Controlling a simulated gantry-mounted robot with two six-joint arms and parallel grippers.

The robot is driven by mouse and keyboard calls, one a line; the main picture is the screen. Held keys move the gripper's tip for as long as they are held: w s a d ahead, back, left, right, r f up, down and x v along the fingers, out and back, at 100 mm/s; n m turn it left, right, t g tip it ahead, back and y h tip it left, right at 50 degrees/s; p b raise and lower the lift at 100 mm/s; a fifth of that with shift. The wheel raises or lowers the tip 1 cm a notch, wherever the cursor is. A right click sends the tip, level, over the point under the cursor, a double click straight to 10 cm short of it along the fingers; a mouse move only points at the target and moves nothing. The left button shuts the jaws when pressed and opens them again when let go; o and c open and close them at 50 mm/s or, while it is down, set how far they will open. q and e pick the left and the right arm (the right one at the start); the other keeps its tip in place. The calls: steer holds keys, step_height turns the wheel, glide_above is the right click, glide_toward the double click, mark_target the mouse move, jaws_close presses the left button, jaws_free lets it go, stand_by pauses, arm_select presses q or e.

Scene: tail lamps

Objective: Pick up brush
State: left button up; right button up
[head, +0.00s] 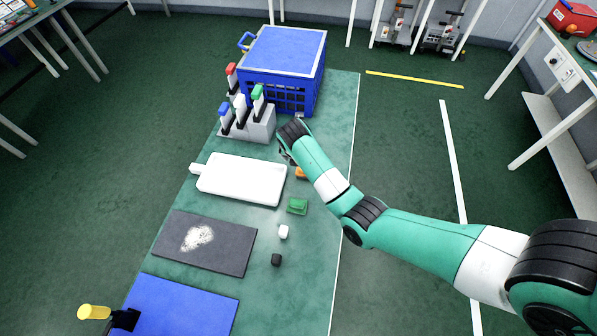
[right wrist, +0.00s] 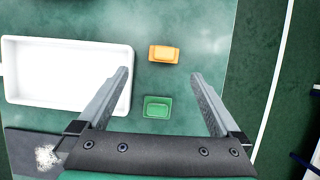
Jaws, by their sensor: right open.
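Several upright tools with coloured ends stand in a pale holder (head: 262,122) in the head view. They have a red end (head: 231,70), a blue end (head: 225,108), a green end (head: 258,91) and a white body (head: 240,109). I cannot tell surely which is the brush. My right gripper (head: 284,150) is in front of the holder, above the table, partly hidden by its own wrist. In the right wrist view my right gripper (right wrist: 161,75) is open and empty, with an orange block (right wrist: 163,54) and a green block (right wrist: 157,107) below. My left gripper is not in view.
A blue crate (head: 318,75) stands behind the holder. A yellow-handled object (head: 94,312) is at lower left.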

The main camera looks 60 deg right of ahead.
steer(key=b+x, duration=0.1)
steer(key=x, duration=0.2)
steer(key=s+b+x, duration=0.1)
steer(key=b+x, duration=0.2)
steer(key=x, duration=0.2)
steer(key=shift+s+f+b, duration=0.2)
steer(key=shift+f+b, duration=0.15)
steer(key=shift+d+f, duration=0.1)
steer(key=shift+d, duration=0.05)
steer(key=b+x, duration=0.4)
steer(key=x, duration=0.1)
steer(key=shift+w+f, duration=0.15)
steer(key=shift+f, duration=0.1)
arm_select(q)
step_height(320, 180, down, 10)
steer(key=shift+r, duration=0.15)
arm_select(e)
steer(key=shift+r, duration=0.15)
steer(key=c, duration=1.2)
steer(key=shift+o, duration=0.2)
